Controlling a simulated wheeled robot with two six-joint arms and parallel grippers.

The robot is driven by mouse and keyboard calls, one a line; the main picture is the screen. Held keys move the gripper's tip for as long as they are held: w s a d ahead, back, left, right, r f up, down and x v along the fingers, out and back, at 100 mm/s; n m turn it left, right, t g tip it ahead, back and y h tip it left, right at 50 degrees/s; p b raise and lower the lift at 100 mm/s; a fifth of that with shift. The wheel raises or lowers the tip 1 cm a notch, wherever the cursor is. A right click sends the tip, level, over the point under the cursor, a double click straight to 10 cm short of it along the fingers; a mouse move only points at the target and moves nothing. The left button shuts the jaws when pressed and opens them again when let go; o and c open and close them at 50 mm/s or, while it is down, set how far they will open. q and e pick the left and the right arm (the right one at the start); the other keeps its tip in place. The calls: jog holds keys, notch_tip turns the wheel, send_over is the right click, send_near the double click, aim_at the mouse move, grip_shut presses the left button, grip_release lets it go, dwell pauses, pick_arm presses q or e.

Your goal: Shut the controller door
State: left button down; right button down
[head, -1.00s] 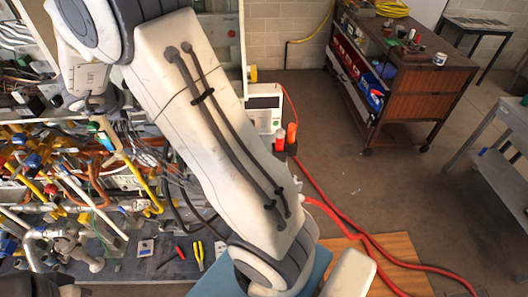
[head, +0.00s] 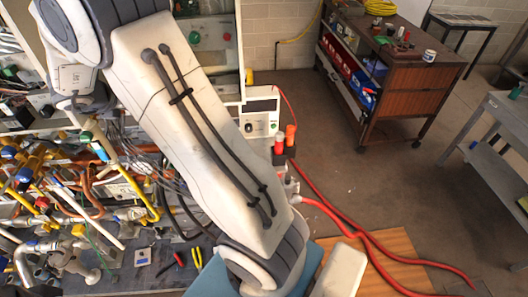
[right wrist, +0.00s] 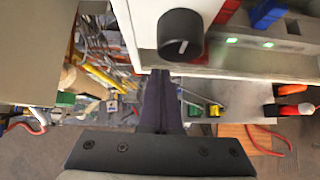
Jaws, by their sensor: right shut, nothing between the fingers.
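My right gripper (right wrist: 160,105) shows in the right wrist view as dark fingers, shut and empty. Just beyond the fingers, a pale housing (right wrist: 143,28) carries a round black knob (right wrist: 181,35). To its right is an open bay with red and blue blocks (right wrist: 268,12) and two green lights (right wrist: 232,41). I cannot tell for sure which panel is the controller door. In the head view, a pale cabinet with a green button (head: 194,37) stands behind my right arm. My arm hides part of it, and the right fingertips cannot be made out there. My left gripper is not in view.
A workbench crowded with pipes and valves (head: 60,180) lies at left. A white instrument (head: 261,112) stands beyond my arm. Red hoses (head: 340,218) cross the floor. A brown tool cart (head: 405,105) and a grey table (head: 490,150) stand at right; the floor between is clear.

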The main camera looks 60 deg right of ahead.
jog(key=s+a+f+b+v, duration=0.15)
jog(key=b+v, duration=0.25)
jog(key=v, duration=0.9)
jog(key=w+n+t+y, duration=0.2)
jog(key=w+n+t, duration=0.4)
jog(key=n, duration=1)
jog(key=s+a+f+n+g+y, duration=0.1)
jog(key=s+a+f+n+y, duration=0.2)
jog(key=n, duration=0.4)
jog(key=s+a+f+n+y, duration=0.1)
jog(key=a+f+n, duration=0.1)
jog(key=f+n, duration=0.35)
jog(key=s+d+f+n+g+y, duration=0.1)
jog(key=s+f+n+g, duration=0.35)
jog(key=s+n, duration=0.45)
jog(key=s+f+n+g, duration=0.3)
jog(key=s+f+n, duration=0.3)
jog(key=s+n, duration=0.3)
jog(key=s+a+f+n+g+y+b, duration=0.1)
jog(key=s+a+n+g+b, duration=0.2)
jog(key=s+a, duration=1)
jog(key=s+n+b, duration=0.1)
jog(key=n+b, duration=0.2)
jog(key=n, duration=0.1)
jog(key=shift+f+b, duration=0.2)
jog(key=shift+b, duration=0.1)
